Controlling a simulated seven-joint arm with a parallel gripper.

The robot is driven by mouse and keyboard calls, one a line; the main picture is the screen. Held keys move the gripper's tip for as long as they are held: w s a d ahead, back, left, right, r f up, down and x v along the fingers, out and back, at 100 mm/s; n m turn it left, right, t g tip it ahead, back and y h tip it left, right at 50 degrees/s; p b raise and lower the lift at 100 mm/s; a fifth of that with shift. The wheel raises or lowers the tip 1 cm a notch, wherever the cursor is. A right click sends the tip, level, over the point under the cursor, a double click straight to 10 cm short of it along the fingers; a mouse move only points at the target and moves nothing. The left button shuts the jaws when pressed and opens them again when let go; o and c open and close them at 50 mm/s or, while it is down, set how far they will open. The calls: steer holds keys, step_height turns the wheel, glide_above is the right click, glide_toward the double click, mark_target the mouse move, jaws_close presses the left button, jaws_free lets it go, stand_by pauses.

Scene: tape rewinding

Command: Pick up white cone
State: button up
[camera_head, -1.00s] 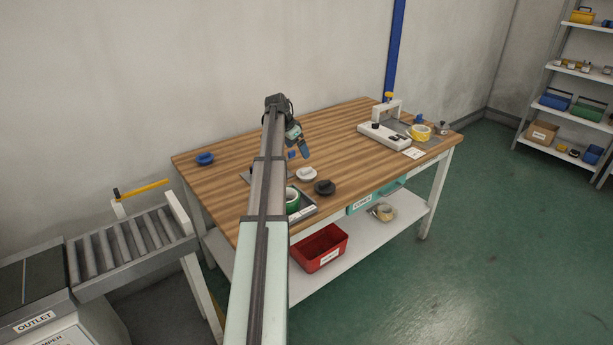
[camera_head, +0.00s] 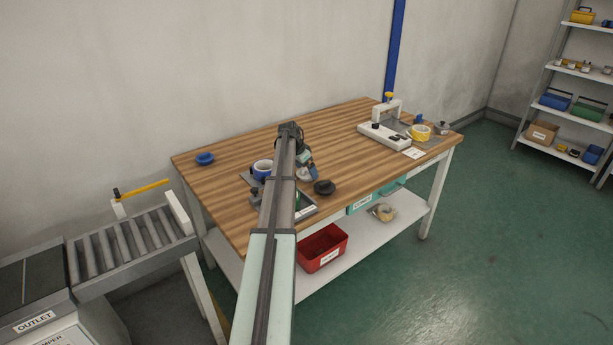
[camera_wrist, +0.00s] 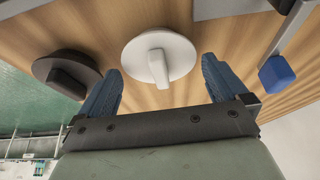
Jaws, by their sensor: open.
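The white cone (camera_wrist: 176,46) is a flat white disc with a raised grip, lying on the wooden table (camera_wrist: 120,20). In the head view the white cone (camera_head: 304,175) is partly hidden by my arm. My gripper (camera_wrist: 160,70) is open, its two blue fingers on either side of the cone's raised grip in the wrist picture. Nothing is held between them. In the head view my gripper (camera_head: 312,170) is just above the cone. The remaining height over the cone is hard to tell.
A similar black cone (camera_wrist: 62,72) lies close by, left of the fingers; it also shows in the head view (camera_head: 325,187). A blue block-like part (camera_wrist: 277,73) is right of them.

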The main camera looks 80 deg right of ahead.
mark_target(306, 169)
steer(key=shift+s+d+f, duration=0.15)
steer(key=shift+d+f, duration=0.05)
steer(key=shift+f, duration=0.35)
steer(key=c, duration=0.8)
steer(key=shift+r, duration=0.1)
step_height(306, 169, up, 9)
steer(key=shift+r, duration=0.1)
steer(key=shift+w+a+r, duration=0.15)
steer(key=shift+w+r, duration=0.3)
steer(key=shift+w, duration=2.4)
steer(key=shift+w+a+r, duration=0.1)
steer(key=shift+w+r, duration=0.35)
steer(key=shift+w, duration=2.35)
steer(key=shift+w+a+r, duration=0.15)
steer(key=shift+w+r, duration=0.3)
steer(key=shift+w, duration=2.4)
